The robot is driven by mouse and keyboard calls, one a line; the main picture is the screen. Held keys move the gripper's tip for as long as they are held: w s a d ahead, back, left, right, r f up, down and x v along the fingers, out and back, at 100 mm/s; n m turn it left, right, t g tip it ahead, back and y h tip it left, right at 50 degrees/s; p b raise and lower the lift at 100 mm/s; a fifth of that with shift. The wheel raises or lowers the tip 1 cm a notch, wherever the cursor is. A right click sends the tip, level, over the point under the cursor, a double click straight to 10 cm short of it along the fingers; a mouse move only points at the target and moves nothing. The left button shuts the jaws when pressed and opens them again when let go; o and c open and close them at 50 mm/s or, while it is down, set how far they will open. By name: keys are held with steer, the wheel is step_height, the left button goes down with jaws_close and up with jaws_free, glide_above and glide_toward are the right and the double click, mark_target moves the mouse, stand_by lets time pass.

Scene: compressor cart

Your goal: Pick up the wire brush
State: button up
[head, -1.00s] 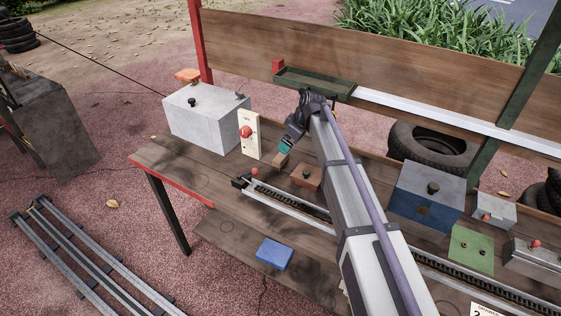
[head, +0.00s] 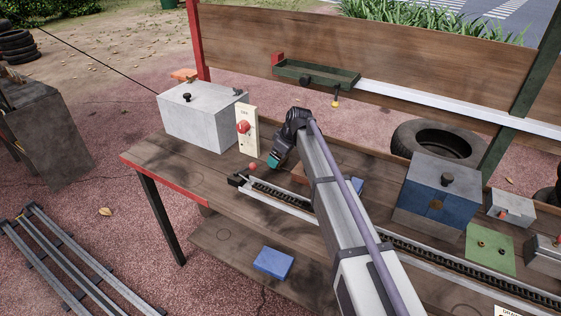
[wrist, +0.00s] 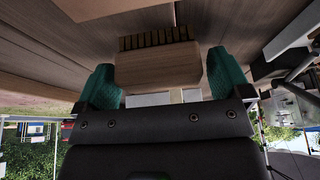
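The wire brush (wrist: 155,65) shows in the wrist view as a pale wooden block with a row of dark-gold bristles on its far side. My gripper (wrist: 165,77) has its two teal fingers apart, one on each side of the block. The block nearly spans the gap; a narrow space shows by the right finger, and contact on the left is unclear. In the head view my gripper (head: 273,162) is low over the bench, right of a red knob. The brush cannot be made out there.
The wooden bench (head: 160,160) carries a grey box (head: 203,122), a pale panel with a red knob (head: 246,133), a dark chain track (head: 285,199) and a blue-grey box (head: 434,192). A green tray (head: 315,75) is on the back rail. A blue block (head: 273,262) lies on the lower shelf.

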steer(key=c, duration=0.8)
steer(key=shift+o, duration=0.2)
step_height(320, 180, up, 7)
steer(key=p, duration=0.7)
steer(key=shift+r, duration=0.1)
steer(key=shift+s+d+r, duration=0.15)
steer(key=shift+d, duration=0.15)
steer(key=s+d, duration=0.3)
steer(key=d, duration=0.4)
steer(key=s+d, duration=0.4)
steer(key=d, duration=0.4)
steer(key=shift+s+d+f, duration=0.2)
steer(key=shift+s+d, duration=0.05)
steer(key=shift+d, duration=0.05)
